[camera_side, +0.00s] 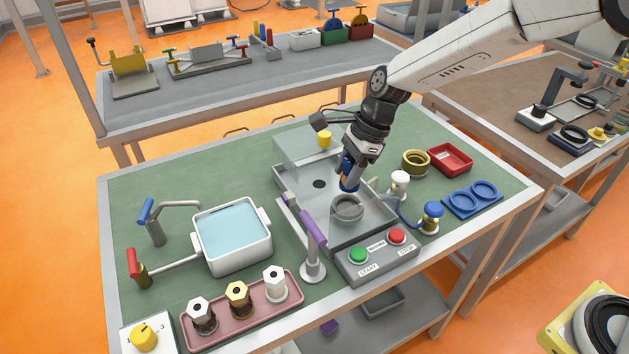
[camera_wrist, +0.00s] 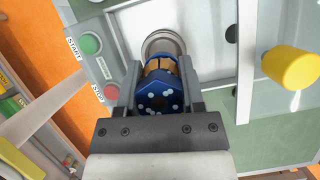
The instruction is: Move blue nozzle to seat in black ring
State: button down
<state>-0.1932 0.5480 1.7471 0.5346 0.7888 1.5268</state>
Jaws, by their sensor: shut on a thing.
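My gripper (camera_side: 352,162) is shut on the blue nozzle (camera_side: 348,182), which hangs tilted above the grey basin. In the wrist view, the nozzle (camera_wrist: 157,95) sits between the two fingers, its blue face with several pale dots towards the camera and a brass-coloured band beyond it. A round grey ring (camera_side: 347,208) stands on the basin floor, just below and in front of the nozzle in the side view. It looks grey rather than black. In the wrist view the ring (camera_wrist: 163,42) shows beyond the nozzle, partly hidden by it. The nozzle appears apart from the ring.
The grey basin (camera_side: 290,188) has a dark round hole (camera_side: 319,184) in its floor. A control box (camera_side: 378,262) with green and red buttons, a purple-handled lever (camera_side: 312,230) and a white-topped fitting (camera_side: 400,184) stand close by. A yellow knob (camera_wrist: 291,67) is right in the wrist view.

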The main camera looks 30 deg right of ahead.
jog(key=shift+f, duration=2)
jog(key=shift+f, duration=1.05)
dwell(0.9)
grip_release()
dwell(0.5)
dwell(0.3)
jog(key=shift+r, duration=3.5)
